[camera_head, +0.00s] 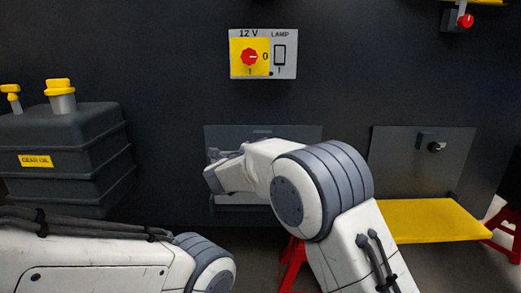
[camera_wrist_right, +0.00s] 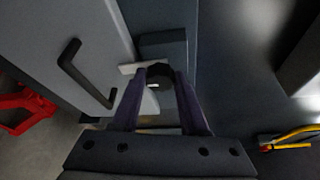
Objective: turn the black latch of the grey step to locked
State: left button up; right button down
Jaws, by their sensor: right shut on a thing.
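The grey step (camera_wrist_right: 95,35) fills the left of the right wrist view as a pale panel with a black bar handle (camera_wrist_right: 78,72). In the head view, a grey mounting plate (camera_head: 308,134) shows behind my right arm, which hides most of the step. The black latch (camera_wrist_right: 158,71) sits between the fingertips of my right gripper (camera_wrist_right: 160,80), which is shut on it. In the head view this gripper (camera_head: 214,165) is mostly hidden by its wrist. The latch's exact angle is hard to tell. My left forearm shows at the lower left; its gripper is out of frame.
A yellow step (camera_head: 430,220) with its own plate and latch (camera_head: 436,147) is at the right. A 12 V switch panel (camera_head: 263,54) is above. A dark gear-oil tank (camera_head: 65,150) stands at the left. A red stand (camera_head: 292,262) is below.

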jog(key=shift+f, duration=0.1)
jog(key=shift+c, duration=2.2)
grip_release()
jog(key=p+v, duration=0.2)
jog(key=v, duration=0.8)
jog(key=shift+s, duration=0.25)
jog(key=shift+a, duration=0.1)
